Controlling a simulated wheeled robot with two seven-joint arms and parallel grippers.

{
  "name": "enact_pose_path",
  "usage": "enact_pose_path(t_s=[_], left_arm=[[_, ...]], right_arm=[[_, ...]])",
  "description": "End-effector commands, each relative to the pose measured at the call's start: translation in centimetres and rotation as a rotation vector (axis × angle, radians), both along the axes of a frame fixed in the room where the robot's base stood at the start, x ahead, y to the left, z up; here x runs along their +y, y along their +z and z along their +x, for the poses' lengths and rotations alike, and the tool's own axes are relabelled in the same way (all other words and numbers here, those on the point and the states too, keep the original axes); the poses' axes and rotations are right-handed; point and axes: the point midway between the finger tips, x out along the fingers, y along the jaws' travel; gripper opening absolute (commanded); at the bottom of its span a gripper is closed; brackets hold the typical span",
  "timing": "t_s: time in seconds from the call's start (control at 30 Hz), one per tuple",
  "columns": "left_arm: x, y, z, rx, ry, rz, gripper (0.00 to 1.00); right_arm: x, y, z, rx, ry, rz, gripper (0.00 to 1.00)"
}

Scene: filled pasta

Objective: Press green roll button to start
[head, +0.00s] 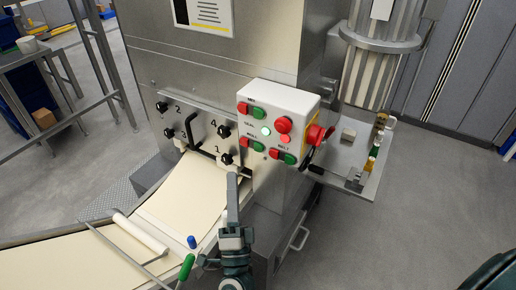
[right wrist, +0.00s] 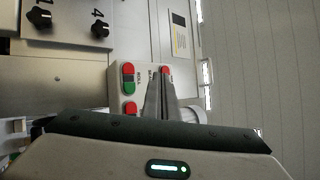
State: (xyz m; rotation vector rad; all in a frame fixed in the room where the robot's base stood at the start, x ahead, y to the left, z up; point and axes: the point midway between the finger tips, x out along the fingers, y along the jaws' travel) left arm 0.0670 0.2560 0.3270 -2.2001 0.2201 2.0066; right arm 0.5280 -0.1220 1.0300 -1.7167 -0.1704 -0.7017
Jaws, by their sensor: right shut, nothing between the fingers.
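A white control box (head: 300,100) is mounted on the steel machine. It carries several red and green button pairs, a lit white button and a large red button. One pair at the lower left, whose small label seems to read ROLL, has a red half and a green roll button (head: 258,147). My right gripper (head: 231,178) is shut and empty, pointing up below and left of the box, apart from the buttons in the head view. In the right wrist view its shut fingers (right wrist: 160,80) overlap the box (right wrist: 115,80), partly hiding its buttons. My left gripper is not in view.
Black numbered knobs (head: 169,133) and a black bar handle (head: 200,140) are left of the box. A red rotary switch (head: 315,134) sticks out on its right side. A dough sheet (head: 185,195), a white rolling pin (head: 140,232) and a green-handled tool (head: 186,267) are below.

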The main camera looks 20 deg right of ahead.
Motion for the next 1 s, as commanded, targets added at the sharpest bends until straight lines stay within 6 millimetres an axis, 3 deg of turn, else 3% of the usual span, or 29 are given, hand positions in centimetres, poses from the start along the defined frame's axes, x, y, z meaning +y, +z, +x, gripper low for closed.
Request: enact_pose_path(t_s=[0.57,1.0], left_arm=[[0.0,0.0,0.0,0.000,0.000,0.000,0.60],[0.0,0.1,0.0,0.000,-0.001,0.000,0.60]], right_arm=[[-0.5,0.0,0.3,-0.003,-0.003,0.002,0.00],[-4.0,0.0,3.0,-0.004,-0.004,0.000,0.00]])
